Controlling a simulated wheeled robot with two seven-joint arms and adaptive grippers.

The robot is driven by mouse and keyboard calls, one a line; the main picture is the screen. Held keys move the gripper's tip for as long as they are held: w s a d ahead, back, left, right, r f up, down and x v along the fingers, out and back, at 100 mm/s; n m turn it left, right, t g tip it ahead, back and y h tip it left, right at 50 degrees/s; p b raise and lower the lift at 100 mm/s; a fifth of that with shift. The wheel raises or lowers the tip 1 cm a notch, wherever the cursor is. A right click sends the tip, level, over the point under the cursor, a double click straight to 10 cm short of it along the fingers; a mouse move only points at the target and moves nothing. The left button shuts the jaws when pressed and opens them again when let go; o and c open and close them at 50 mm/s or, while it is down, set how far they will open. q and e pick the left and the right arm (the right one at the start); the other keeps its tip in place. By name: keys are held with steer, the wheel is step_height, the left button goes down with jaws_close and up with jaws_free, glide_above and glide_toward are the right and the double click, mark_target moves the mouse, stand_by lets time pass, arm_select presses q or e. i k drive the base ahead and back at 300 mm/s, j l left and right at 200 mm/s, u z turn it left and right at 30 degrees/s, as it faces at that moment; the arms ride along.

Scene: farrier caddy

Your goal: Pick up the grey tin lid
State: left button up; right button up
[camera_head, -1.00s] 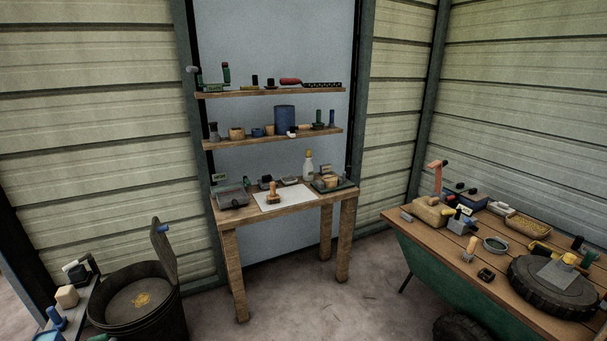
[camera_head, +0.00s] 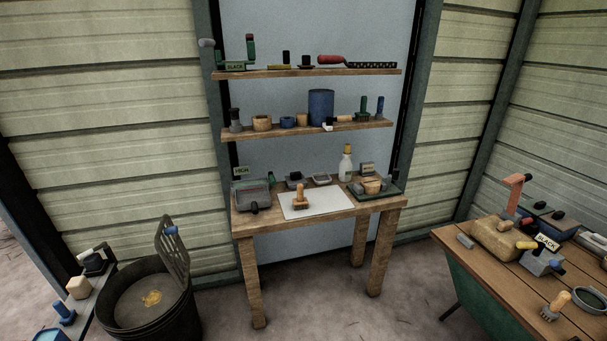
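I cannot single out the grey tin lid with certainty at this distance. Two small grey, tin-like items stand at the back of the wooden table: a darker one (camera_head: 294,181) on the left and a paler one (camera_head: 321,180) to its right. They are behind a white sheet (camera_head: 318,207) that carries a wooden-handled brush (camera_head: 300,198). A grey tray (camera_head: 250,195) is at the table's left, and a dark green tray (camera_head: 391,190) with a wooden bowl (camera_head: 371,186) is at its right. Neither of my grippers is in view.
Two loaded shelves (camera_head: 310,72) hang above the table. A black bucket (camera_head: 150,318) stands at left front. A plank-topped bench (camera_head: 478,262) with several tools stands at right. Bare floor (camera_head: 330,305) lies in front of the table.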

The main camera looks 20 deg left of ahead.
mark_target(296, 177)
steer(key=i+u, duration=0.35)
steer(key=i, duration=0.5)
steer(key=i+j+u, duration=0.35)
steer(key=i+j, duration=0.25)
steer(key=i, duration=0.1)
